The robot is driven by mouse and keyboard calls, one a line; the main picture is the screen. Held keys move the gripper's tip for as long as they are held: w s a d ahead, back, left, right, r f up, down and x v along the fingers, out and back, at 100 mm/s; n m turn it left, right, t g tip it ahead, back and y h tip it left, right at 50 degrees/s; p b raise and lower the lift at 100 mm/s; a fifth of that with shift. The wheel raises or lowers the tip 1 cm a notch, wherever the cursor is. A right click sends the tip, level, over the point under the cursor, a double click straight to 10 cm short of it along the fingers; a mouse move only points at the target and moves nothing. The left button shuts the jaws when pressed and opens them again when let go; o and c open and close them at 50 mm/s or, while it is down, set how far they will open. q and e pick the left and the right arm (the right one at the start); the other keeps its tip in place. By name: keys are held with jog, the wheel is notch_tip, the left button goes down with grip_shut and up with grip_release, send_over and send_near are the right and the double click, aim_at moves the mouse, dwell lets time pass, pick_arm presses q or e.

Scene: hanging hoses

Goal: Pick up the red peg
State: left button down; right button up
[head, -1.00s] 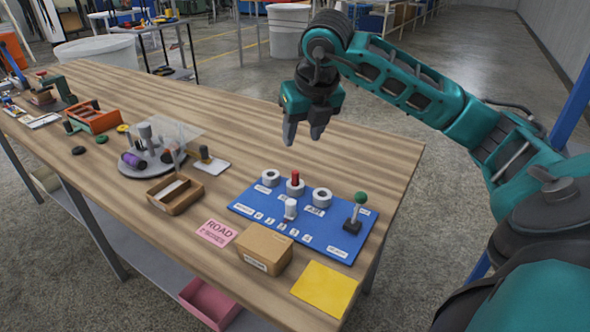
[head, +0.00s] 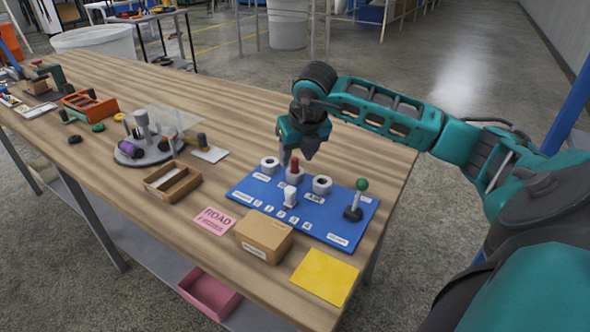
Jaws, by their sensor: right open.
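The red peg (head: 295,166) stands upright in the middle white ring socket (head: 294,176) on the blue board (head: 262,197). My right gripper (head: 296,156) hangs just above and behind the peg, fingers pointing down. Its fingers are apart and nothing is held between them. In this view the fingertips lie on either side of the peg's top; I cannot tell whether they touch it. My left gripper is not in view.
White ring sockets (head: 270,166) (head: 322,185) flank the peg closely. A white peg (head: 290,198) and a green-knobbed lever (head: 358,200) stand on the board. A cardboard box (head: 264,237) and yellow sheet (head: 324,276) lie in front.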

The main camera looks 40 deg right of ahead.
jog(key=shift+w+d+f, duration=0.1)
jog(key=shift+w+f, duration=0.15)
jog(key=shift+f, duration=0.3)
grip_shut()
